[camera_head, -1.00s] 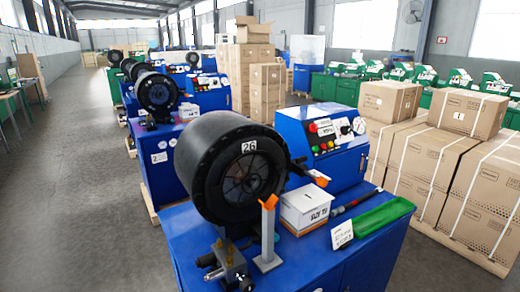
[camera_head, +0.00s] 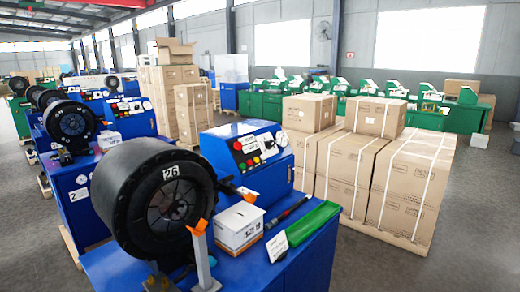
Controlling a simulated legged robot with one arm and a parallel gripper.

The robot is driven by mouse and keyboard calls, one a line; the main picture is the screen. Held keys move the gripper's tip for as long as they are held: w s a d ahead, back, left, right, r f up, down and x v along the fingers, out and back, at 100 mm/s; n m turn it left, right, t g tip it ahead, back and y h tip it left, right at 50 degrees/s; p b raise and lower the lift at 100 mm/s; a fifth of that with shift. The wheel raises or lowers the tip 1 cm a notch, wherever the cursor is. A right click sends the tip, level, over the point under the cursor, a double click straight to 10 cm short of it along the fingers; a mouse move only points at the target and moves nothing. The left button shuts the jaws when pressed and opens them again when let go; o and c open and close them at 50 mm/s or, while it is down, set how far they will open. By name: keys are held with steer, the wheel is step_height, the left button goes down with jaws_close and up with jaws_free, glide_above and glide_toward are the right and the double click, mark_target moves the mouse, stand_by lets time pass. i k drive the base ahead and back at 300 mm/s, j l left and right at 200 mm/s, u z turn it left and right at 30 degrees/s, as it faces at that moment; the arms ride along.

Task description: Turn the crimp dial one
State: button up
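A blue crimping machine (camera_head: 318,262) stands in front of me, with a large black round head (camera_head: 130,205) marked 26. Its blue control box (camera_head: 225,150) stands behind the head. The sloped panel carries a red button, several coloured buttons and round white-faced dials (camera_head: 269,140) at its right end. They are too small to read, and I cannot tell which one is the crimp dial.
A white box (camera_head: 240,228), a dark-handled tool (camera_head: 288,211), a green tray (camera_head: 314,222) and a white card (camera_head: 277,247) are on the machine top. Strapped cartons (camera_head: 410,180) stand on a pallet right.

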mark_target(269, 145)
steer(key=i+l+z, duration=0.15)
steer(key=i+l, duration=1.5)
steer(key=l, duration=0.15)
